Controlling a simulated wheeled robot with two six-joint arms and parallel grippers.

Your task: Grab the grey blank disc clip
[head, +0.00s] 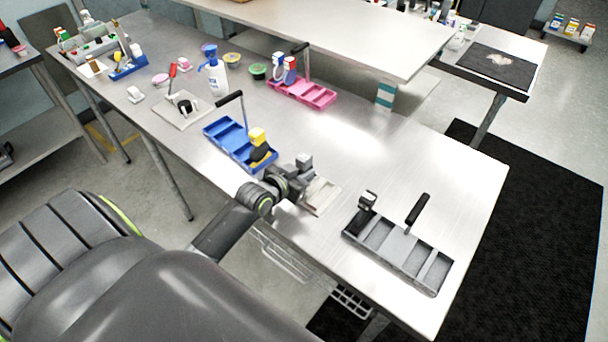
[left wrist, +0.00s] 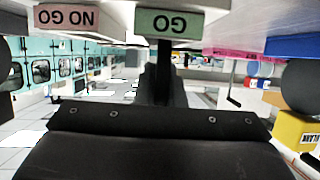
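A clip with a grey block on top and a dark lower part (head: 367,200) stands at the far left end of the grey tray (head: 438,278); its label is too small to read. My left gripper (head: 292,184) is at the table's near edge, left of the grey tray and beside a pale plate (head: 319,197). A small grey block (head: 304,160) shows just behind it; I cannot tell whether they touch. The fingertips are unclear in the head view, and the left wrist view shows only dark gripper parts (left wrist: 160,85). My right gripper is out of view.
A black handle (head: 418,209) rises from the grey tray. The blue tray (head: 222,132) with a yellow-topped clip (head: 257,136) is left of my gripper. The pink tray (head: 318,95) is farther back. GO (left wrist: 168,23) and NO GO (left wrist: 66,16) blocks appear upside down.

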